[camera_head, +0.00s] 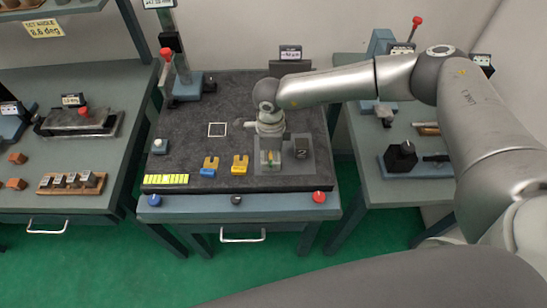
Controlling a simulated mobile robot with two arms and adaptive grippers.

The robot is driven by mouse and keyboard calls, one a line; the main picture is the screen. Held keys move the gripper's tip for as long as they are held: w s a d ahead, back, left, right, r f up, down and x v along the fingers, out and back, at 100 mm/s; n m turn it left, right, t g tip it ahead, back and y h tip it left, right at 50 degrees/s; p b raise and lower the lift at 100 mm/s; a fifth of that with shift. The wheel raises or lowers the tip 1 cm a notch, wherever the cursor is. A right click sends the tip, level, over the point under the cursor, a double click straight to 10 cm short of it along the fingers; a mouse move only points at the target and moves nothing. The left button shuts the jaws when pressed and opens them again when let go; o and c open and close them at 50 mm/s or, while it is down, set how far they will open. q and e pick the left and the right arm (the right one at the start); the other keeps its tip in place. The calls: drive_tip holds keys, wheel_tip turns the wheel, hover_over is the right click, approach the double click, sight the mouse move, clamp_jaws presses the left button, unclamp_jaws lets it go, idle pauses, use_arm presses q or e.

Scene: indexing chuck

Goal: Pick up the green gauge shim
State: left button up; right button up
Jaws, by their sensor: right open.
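My right arm reaches in from the right, and my right gripper (270,158) points down over a grey plate (282,171) on the middle table. Its jaws are open. A small greenish and orange patch shows between the fingers; it may be the green gauge shim, but it is too small and too covered by the gripper to tell. No other green shim is clearly visible on the table. My left gripper is not in view.
A dark block (301,147) stands right beside the gripper. A red-knobbed post (168,72) stands at the back left. The mat (195,112) is mostly clear behind them.

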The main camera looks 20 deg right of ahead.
drive_tip(key=shift+f+p, duration=0.35)
drive_tip(key=shift+f, duration=1.1)
clamp_jaws()
drive_tip(key=shift+w+r, duration=0.1)
